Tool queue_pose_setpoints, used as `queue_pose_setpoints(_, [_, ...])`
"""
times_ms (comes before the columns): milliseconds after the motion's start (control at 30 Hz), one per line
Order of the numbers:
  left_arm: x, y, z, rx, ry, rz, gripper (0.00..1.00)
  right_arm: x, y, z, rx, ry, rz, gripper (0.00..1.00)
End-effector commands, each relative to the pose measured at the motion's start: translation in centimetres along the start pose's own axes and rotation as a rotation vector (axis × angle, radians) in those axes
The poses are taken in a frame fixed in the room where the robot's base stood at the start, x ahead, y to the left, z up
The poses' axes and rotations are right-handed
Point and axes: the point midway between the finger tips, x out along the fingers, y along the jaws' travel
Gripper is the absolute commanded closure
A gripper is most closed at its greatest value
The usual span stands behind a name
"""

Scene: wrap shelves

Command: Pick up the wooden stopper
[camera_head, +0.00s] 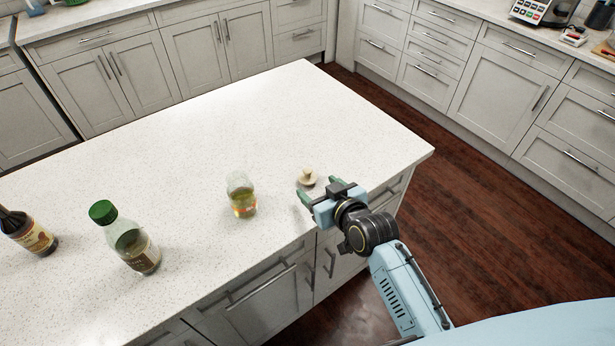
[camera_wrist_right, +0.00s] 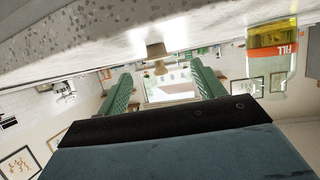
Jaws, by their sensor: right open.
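The wooden stopper (camera_head: 307,177) is a small pale tan piece standing on the white countertop near its front right edge. My right gripper (camera_head: 316,189) is open, with its green fingers pointing at the stopper from the front edge side. In the right wrist view the picture is upside down, and the stopper (camera_wrist_right: 157,57) shows ahead, between and beyond the two green fingers (camera_wrist_right: 164,88). No contact shows, and nothing is held. My left gripper is not in view.
A glass with amber liquid (camera_head: 242,197) stands left of the stopper; it also shows in the right wrist view (camera_wrist_right: 271,55). A green-capped bottle (camera_head: 130,243) and a dark bottle (camera_head: 27,232) stand further left. The countertop (camera_head: 270,115) behind the stopper is clear.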

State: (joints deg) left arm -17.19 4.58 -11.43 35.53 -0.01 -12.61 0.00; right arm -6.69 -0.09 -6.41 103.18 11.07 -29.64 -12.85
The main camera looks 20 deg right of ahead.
Motion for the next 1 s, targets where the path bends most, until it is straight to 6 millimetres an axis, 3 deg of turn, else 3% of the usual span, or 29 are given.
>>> queue_pose_setpoints(167, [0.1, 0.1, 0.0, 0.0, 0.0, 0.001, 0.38, 1.1, 0.1, 0.0, 0.001, 0.0, 0.0, 0.32])
queue_pose_setpoints(500, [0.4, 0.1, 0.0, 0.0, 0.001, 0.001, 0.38, 5.1, 0.4, 0.0, 0.002, -0.001, 0.002, 0.32])
queue_pose_setpoints(800, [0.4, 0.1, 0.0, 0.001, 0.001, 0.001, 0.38, 5.5, 0.4, 0.0, 0.002, -0.001, 0.002, 0.32])
queue_pose_setpoints(1000, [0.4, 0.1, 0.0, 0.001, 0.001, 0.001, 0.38, 5.5, 0.4, 0.0, 0.001, -0.001, 0.002, 0.57])
